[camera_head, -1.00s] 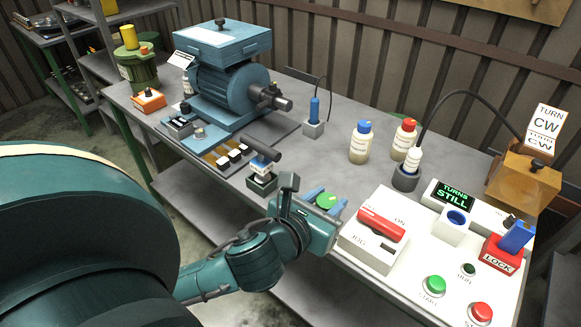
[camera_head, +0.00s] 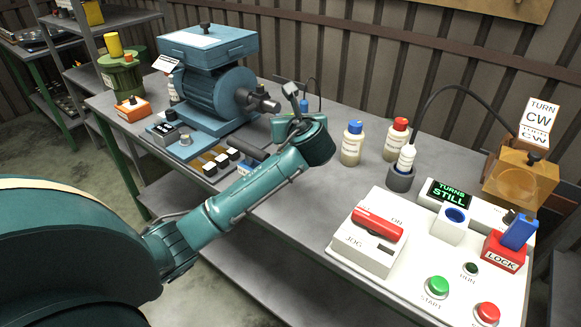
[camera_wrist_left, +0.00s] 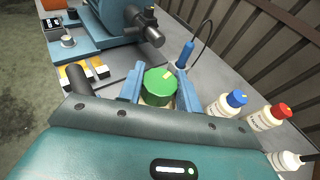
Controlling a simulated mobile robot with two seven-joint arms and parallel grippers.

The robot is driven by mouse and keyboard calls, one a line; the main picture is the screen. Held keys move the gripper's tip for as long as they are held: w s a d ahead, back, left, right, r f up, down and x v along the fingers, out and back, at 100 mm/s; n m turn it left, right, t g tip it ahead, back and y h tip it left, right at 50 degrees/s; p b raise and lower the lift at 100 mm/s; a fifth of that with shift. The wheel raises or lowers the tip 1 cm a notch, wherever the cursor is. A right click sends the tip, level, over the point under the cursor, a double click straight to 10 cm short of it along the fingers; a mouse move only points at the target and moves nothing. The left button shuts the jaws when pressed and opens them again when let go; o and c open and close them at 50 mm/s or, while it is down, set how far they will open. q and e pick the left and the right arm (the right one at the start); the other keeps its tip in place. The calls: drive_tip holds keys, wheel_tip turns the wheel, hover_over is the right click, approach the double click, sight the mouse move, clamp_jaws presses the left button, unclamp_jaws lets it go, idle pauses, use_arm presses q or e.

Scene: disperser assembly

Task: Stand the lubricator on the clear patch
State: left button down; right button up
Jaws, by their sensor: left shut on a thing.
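My left gripper (camera_wrist_left: 159,90) is shut on the green-capped lubricator (camera_wrist_left: 160,82), one blue finger on either side of it. Its cap is round with a small yellow mark, and a little pale amber body shows below; its base is hidden. In the head view my left gripper (camera_head: 300,125) is over the far part of the bench, right of the motor, and its wrist hides the lubricator. I cannot tell whether the lubricator touches the bench. No marked patch stands out; bare grey bench top (camera_head: 325,185) shows around there. My right gripper is not in view.
The blue motor (camera_head: 215,95) with its shaft stands left of the gripper. A blue tool in a holder (camera_wrist_left: 187,52) with a cable is just beyond. Blue-capped (camera_head: 352,145) and red-capped (camera_head: 396,140) bottles stand to the right. The white control panel (camera_head: 400,250) is in front.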

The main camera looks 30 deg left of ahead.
use_arm(q)
wheel_tip(320, 180, down, 8)
drive_tip(key=shift+f, duration=0.1)
idle(0.4)
drive_tip(key=c, duration=1)
unclamp_jaws()
drive_tip(key=shift+f, duration=0.15)
drive_tip(key=shift+o, duration=0.2)
drive_tip(key=v, duration=1.2)
